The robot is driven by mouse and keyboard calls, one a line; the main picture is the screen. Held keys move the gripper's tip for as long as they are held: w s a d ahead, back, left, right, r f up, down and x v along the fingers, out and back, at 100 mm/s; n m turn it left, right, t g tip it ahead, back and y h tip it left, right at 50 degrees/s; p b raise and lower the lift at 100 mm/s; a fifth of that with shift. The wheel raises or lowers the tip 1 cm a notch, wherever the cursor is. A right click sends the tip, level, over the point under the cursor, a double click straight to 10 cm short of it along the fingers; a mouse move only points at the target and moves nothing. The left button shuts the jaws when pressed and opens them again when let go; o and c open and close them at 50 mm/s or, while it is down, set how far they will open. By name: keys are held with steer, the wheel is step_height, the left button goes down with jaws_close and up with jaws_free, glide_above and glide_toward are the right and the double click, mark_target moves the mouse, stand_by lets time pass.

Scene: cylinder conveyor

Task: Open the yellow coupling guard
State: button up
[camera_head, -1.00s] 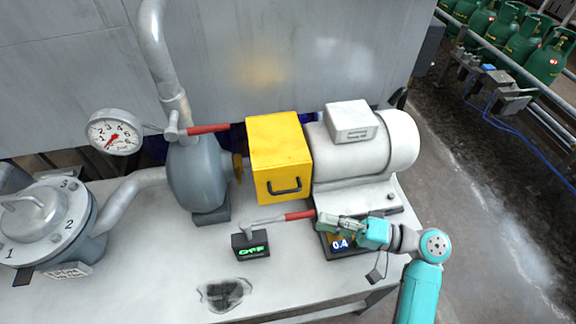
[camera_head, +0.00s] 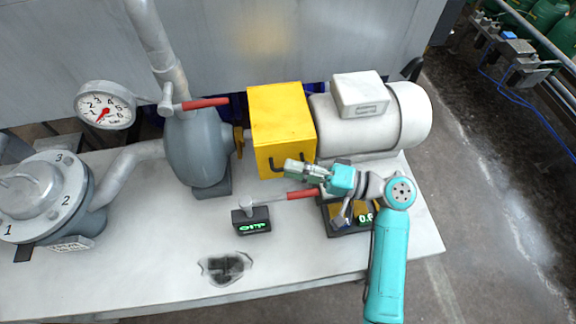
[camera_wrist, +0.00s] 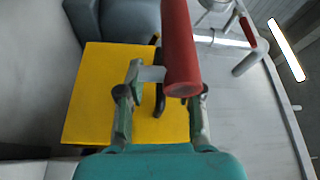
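The yellow coupling guard (camera_head: 282,120) is a closed box between the grey pump and the white motor. Its black handle (camera_head: 274,164) is on the front face, partly hidden by my gripper (camera_head: 291,168). In the wrist view, the guard (camera_wrist: 95,95) and its dark handle (camera_wrist: 159,98) lie beyond my gripper (camera_wrist: 165,85). The fingers are spread apart, and I see no grip on the handle. A red lever grip (camera_wrist: 181,50) crosses the wrist view in front of the handle and hides part of the right finger.
The red-handled switch lever (camera_head: 302,195) and OFF box (camera_head: 252,222) stand just in front of the guard. A display box (camera_head: 345,229) is below my arm. Another red lever (camera_head: 205,103) is left of the guard.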

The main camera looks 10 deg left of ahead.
steer(key=shift+w+a+r, duration=0.1)
steer(key=shift+a, duration=0.85)
jaws_close()
